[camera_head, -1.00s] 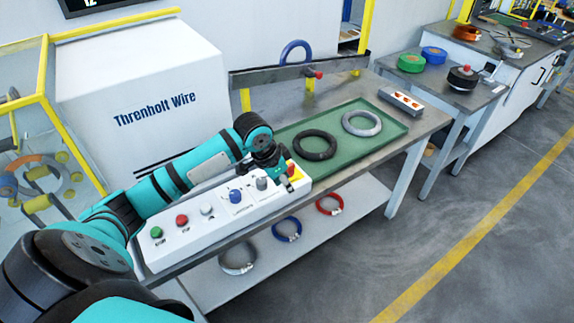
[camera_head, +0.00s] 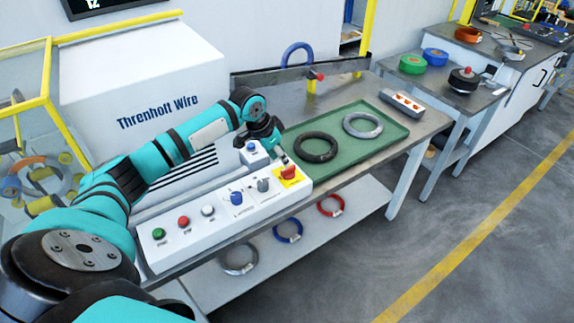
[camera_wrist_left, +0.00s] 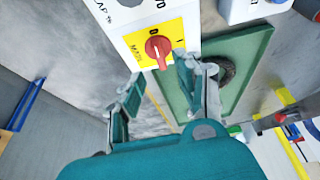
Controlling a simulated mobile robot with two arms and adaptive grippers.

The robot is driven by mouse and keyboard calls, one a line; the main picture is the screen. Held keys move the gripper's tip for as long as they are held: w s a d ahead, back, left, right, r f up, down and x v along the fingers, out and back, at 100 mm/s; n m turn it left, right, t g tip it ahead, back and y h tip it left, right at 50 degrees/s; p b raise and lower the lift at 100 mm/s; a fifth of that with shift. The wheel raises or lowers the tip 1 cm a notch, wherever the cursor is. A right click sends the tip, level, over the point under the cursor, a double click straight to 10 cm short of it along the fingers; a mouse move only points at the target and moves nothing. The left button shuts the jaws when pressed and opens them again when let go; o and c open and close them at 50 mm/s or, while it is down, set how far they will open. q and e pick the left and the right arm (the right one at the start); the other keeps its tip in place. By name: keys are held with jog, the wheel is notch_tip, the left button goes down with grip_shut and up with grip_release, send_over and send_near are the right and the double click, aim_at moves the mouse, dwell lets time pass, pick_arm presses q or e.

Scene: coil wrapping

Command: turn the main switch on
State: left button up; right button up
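The main switch (camera_head: 289,172) is a red rotary knob on a yellow plate at the right end of the white control panel (camera_head: 222,222). In the left wrist view the red knob (camera_wrist_left: 158,48) sits near "0" and "I" marks. Its ridge runs roughly up and down in that picture; I cannot tell for certain which mark it points to. My left gripper (camera_head: 281,156) is just behind the switch in the head view, apart from the knob. In the wrist view its two fingers (camera_wrist_left: 160,82) are spread and hold nothing. My right gripper is not in view.
The panel also carries green, red, white, blue and grey controls. A green tray (camera_head: 385,151) with a black coil (camera_head: 316,147) and a grey coil (camera_head: 362,125) lies right of the gripper. A small white box with a blue button (camera_head: 252,148) stands behind the panel.

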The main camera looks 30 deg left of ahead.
aim_at(288, 168)
pick_arm(q)
jog(key=x, duration=0.6)
jog(key=shift+w+f, duration=0.1)
jog(key=shift+f, duration=0.1)
jog(key=shift+c, duration=0.2)
grip_shut()
